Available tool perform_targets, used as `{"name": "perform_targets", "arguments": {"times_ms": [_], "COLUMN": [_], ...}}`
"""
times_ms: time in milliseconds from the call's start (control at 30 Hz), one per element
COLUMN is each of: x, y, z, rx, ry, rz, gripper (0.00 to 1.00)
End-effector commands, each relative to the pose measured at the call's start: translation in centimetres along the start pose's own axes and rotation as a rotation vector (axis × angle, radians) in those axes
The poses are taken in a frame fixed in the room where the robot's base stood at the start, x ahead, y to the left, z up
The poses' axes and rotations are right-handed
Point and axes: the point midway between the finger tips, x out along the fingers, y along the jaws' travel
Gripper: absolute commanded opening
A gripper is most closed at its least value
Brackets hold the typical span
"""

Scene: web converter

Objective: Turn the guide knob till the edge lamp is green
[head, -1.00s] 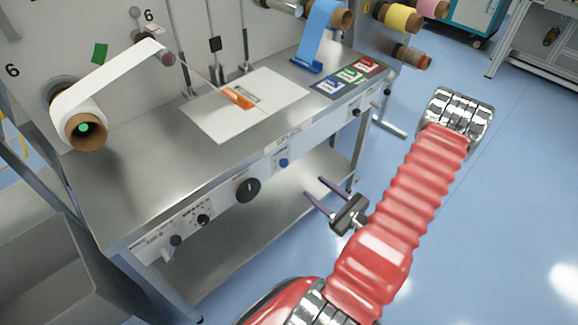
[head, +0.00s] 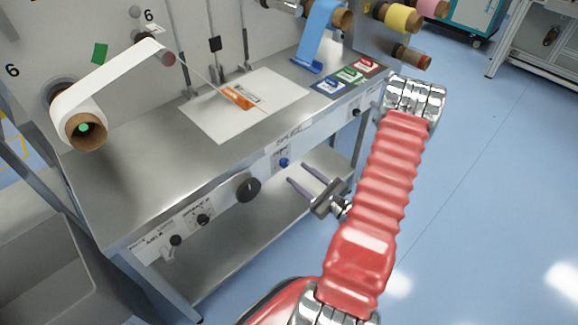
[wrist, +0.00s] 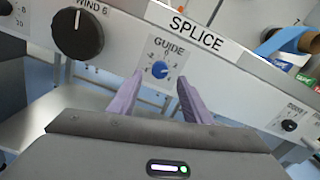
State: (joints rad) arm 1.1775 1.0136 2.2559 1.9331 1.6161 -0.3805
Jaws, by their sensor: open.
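The guide knob (head: 284,162) is a small blue knob on the front panel of the steel bench. In the wrist view the blue knob (wrist: 160,69) sits on a white dial plate marked GUIDE, with a pale pointer mark and numbers around it. My gripper (head: 297,173) is open and empty in front of the panel, just below and right of the knob. In the wrist view its two purple fingers (wrist: 160,77) point at the dial from either side, and the knob shows between their tips. I cannot see contact.
A large black knob (wrist: 78,34) marked WIND 6 is left of the dial. A SPLICE label (wrist: 196,31) is above it. The bench top (head: 130,185) carries a white plate, an orange tool and coloured cards. A white roll (head: 75,108) hangs at left. The floor at right is clear.

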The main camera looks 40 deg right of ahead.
Motion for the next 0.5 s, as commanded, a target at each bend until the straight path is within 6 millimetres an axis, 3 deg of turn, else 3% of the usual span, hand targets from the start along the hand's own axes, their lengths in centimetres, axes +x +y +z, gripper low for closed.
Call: {"name": "perform_targets", "arguments": {"times_ms": [500], "x": [5.6], "y": [0.0], "z": [0.0], "rx": [-0.001], "ry": [0.0], "rz": [0.002], "gripper": [0.44]}}
